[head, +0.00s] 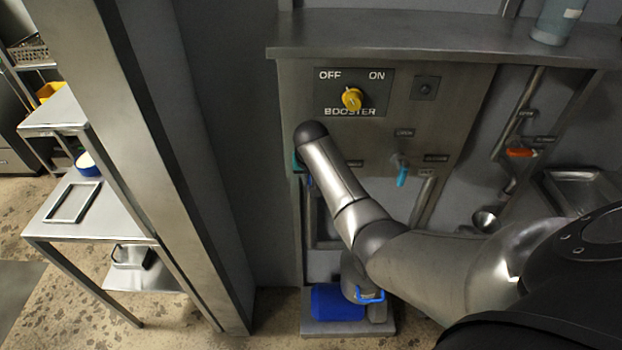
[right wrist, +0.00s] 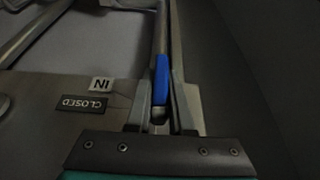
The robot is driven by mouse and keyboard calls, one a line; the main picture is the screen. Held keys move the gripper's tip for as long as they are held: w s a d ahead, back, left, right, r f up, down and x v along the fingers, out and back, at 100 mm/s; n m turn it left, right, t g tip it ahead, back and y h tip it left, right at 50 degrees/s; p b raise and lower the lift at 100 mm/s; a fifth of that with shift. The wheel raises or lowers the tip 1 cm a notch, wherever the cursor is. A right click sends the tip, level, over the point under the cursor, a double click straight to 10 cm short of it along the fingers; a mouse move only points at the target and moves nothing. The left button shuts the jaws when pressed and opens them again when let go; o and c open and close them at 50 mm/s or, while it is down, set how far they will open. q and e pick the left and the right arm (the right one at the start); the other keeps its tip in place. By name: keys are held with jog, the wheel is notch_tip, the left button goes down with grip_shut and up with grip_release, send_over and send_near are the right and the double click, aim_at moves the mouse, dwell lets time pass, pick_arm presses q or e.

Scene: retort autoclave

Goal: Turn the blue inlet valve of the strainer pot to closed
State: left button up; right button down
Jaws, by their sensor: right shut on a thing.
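The blue inlet valve handle (right wrist: 161,78) is in the right wrist view, lined up with the pipe behind it. My right gripper (right wrist: 162,104) is shut on it, one finger on each side. An IN label (right wrist: 102,84) and a CLOSED label (right wrist: 83,104) are on the panel to the left of the handle. In the head view my right arm reaches across to the panel's left edge and hides the gripper; only a sliver of the blue handle (head: 308,182) shows beside the arm. My left gripper is in neither view.
A light-blue valve handle (head: 402,175) hangs on the panel to the right, and an orange handle (head: 521,152) is further right. A yellow booster knob (head: 352,98) is above my arm. A blue motor (head: 337,302) stands below. A steel post (head: 150,150) stands left.

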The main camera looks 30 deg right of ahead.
jog(key=shift+r+t+y+p, duration=0.1)
jog(key=shift+t+y+p, duration=0.3)
jog(key=shift+y+p, duration=0.35)
jog(key=shift+m+t+y+p, duration=0.3)
jog(key=shift+t+y+p, duration=0.2)
jog(key=shift+y, duration=0.05)
jog(key=shift+t+y, duration=0.5)
jog(key=shift+y, duration=0.3)
jog(key=shift+f+m+t+y+b, duration=0.2)
jog(key=shift+m+t+y+b, duration=0.2)
jog(key=shift+y+b, duration=0.2)
jog(key=t+y+b, duration=0.2)
jog(key=b, duration=0.2)
jog(key=m+t+y+b, duration=0.1)
jog(key=t+y+b, duration=0.1)
jog(key=b, duration=0.3)
jog(key=m+t+y+b, duration=0.1)
jog(key=t+y+b, duration=0.1)
jog(key=b, duration=0.3)
jog(key=shift+w+a+r+y, duration=0.15)
jog(key=shift+a+y, duration=0.1)
jog(key=shift+y, duration=0.15)
jog(key=shift+r+m+t+y+b, duration=0.2)
jog(key=shift+m+t+y+b, duration=0.25)
jog(key=shift+t+b, duration=0.4)
